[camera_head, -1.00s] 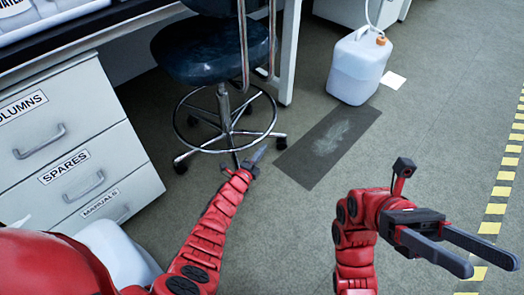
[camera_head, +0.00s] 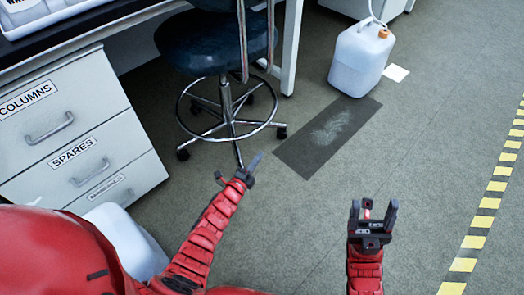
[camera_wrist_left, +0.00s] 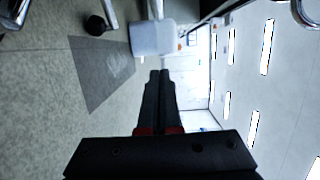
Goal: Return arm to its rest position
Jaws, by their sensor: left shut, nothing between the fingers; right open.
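My left gripper (camera_head: 256,161) is at the end of the red arm from the lower left in the head view. It is over the floor, in front of the stool base. In the left wrist view its dark fingers (camera_wrist_left: 159,76) are together with nothing between them. My right gripper (camera_head: 373,206) is at the lower right of the head view, over bare floor. Its two fingers point up the picture, apart and empty. Both arms are clear of the furniture.
A blue stool (camera_head: 212,43) with a chrome foot ring stands ahead of my left gripper. A drawer cabinet (camera_head: 75,125) is at left. A white jug (camera_head: 359,62) stands behind a dark floor mat (camera_head: 325,138). Yellow-black tape (camera_head: 487,203) runs at right. Floor between is clear.

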